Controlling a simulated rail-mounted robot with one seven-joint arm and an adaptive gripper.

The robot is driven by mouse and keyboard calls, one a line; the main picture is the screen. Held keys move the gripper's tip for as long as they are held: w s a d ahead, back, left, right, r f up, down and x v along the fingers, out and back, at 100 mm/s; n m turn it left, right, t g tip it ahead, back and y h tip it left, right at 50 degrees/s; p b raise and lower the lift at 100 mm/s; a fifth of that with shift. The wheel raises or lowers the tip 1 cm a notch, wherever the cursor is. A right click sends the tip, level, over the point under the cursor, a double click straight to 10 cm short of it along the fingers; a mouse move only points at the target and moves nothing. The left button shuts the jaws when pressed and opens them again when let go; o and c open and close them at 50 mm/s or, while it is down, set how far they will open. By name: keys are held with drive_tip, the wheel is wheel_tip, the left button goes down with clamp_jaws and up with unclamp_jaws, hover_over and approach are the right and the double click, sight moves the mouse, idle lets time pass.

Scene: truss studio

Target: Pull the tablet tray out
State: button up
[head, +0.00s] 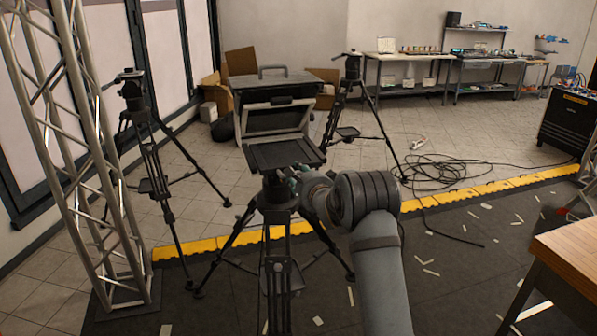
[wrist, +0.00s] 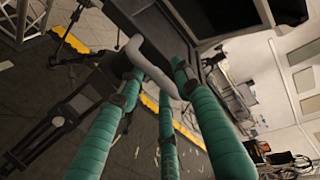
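The tablet tray (head: 284,154) is a flat dark tray on the front of a black hooded rig (head: 274,88) on a tripod. Its underside or edge (wrist: 150,22) fills the upper middle of the wrist view. A pale grey curved handle (wrist: 150,68) hangs from it. My gripper (wrist: 158,82) has three teal fingers, spread apart, with the handle among their tips. I cannot tell whether they touch it. In the head view my gripper (head: 296,183) is just below the tray's front right edge, mostly hidden by my own wrist.
Tripods stand left (head: 140,130) and right (head: 353,110) of the rig. A metal truss (head: 85,150) rises at the left. A wooden-topped table (head: 570,255) is at the lower right. Black cables (head: 440,170) lie on the floor. The dark floor in front holds scattered tape pieces.

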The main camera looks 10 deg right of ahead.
drive_tip(key=shift+w+f, duration=0.1)
drive_tip(key=shift+c, duration=0.2)
drive_tip(key=shift+c, duration=0.6)
clamp_jaws()
